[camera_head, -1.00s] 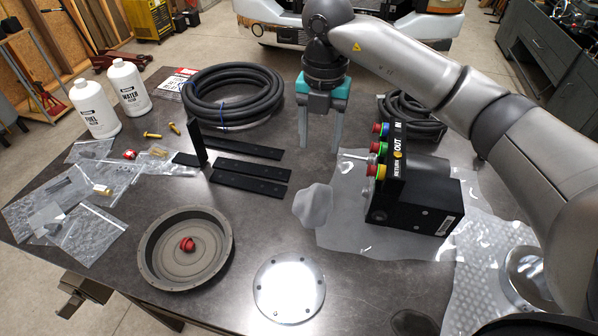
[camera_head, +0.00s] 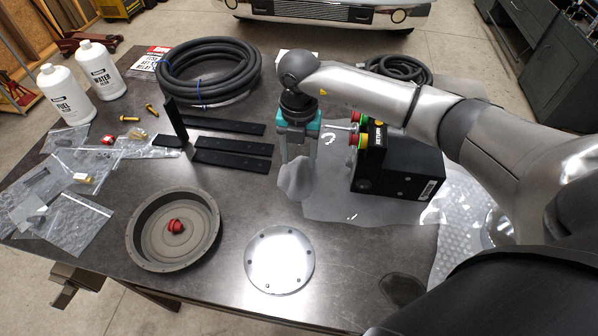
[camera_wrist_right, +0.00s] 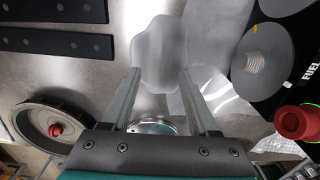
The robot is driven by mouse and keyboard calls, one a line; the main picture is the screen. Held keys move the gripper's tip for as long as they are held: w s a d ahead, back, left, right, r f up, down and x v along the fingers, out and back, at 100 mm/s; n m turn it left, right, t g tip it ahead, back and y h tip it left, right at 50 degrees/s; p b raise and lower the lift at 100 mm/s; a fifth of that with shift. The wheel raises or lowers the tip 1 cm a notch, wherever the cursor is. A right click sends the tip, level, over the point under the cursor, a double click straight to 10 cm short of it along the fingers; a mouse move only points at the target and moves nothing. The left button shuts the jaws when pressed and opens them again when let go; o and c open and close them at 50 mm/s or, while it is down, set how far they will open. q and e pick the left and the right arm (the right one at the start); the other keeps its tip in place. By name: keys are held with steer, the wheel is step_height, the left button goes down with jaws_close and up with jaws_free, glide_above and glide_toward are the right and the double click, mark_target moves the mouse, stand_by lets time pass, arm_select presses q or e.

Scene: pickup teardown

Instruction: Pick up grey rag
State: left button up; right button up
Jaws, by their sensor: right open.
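The grey rag (camera_head: 294,181) is a small pale crumpled piece on the dark table, left of the black box with coloured caps. In the right wrist view the rag (camera_wrist_right: 158,55) lies ahead of and between the fingertips. My right gripper (camera_head: 297,158) points down over the rag, and its fingers overlap the rag's upper part in the head view. In the wrist view the right gripper (camera_wrist_right: 160,85) is open, with a finger on either side of the rag's near part. I cannot tell whether the fingers touch it. My left gripper is not in view.
The black box (camera_head: 400,172) stands close on the right on a clear plastic sheet (camera_head: 345,208). Black flat bars (camera_head: 235,145) lie left. A round pan (camera_head: 150,240) with a red cap (camera_head: 175,226) and a shiny disc (camera_head: 279,260) lie nearer. A coiled hose (camera_head: 208,72) is behind.

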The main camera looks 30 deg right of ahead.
step_height(320, 180, down, 2)
steer(key=shift+f, duration=0.1)
jaws_close()
stand_by(0.5)
